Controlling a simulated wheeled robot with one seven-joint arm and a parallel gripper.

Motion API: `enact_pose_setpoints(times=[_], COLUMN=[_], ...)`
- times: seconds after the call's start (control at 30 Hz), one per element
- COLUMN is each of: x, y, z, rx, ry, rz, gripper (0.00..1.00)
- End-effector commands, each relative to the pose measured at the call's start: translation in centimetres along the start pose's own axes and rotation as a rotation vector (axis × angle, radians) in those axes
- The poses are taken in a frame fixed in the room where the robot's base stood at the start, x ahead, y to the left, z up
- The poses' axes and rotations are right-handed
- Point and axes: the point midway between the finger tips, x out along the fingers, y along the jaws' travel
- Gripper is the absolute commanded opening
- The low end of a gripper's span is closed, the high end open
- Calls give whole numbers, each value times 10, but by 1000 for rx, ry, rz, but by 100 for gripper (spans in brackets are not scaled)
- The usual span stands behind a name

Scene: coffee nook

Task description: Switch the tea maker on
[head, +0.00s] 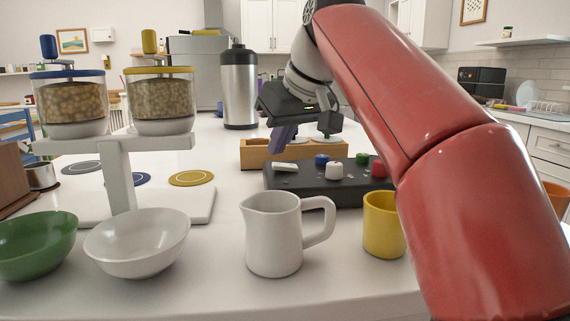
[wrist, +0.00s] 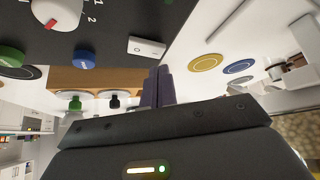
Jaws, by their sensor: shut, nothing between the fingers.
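A dark control panel (head: 320,190) lies on the white counter, with a white rocker switch (head: 285,167), a white dial (head: 334,171) and blue, green and red knobs. Which control belongs to the tea maker I cannot tell. In the wrist view the rocker (wrist: 147,47) carries a small circle mark, and the dial (wrist: 57,12) has a red pointer and numbers. My gripper (head: 281,143) is shut and empty, above and just behind the rocker in the head view. Its dark purple fingers (wrist: 158,88) show in the wrist view close to the rocker, apart from it as far as I can see.
A wooden box (head: 260,155) with lidded items stands behind the panel. A steel urn (head: 239,90) is farther back. A white pitcher (head: 273,235), yellow mug (head: 382,225) and white bowl (head: 137,243) stand in front. A two-jar dispenser (head: 120,160) is at left.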

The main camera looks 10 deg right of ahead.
Motion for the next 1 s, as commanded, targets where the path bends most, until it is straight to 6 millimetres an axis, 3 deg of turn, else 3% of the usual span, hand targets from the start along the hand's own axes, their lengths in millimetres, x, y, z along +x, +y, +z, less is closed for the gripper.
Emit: enact_pose_setpoints(times=[1.0], x=[5], y=[0], z=[4], rx=[0], ry=[0], rz=[0], gripper=[0])
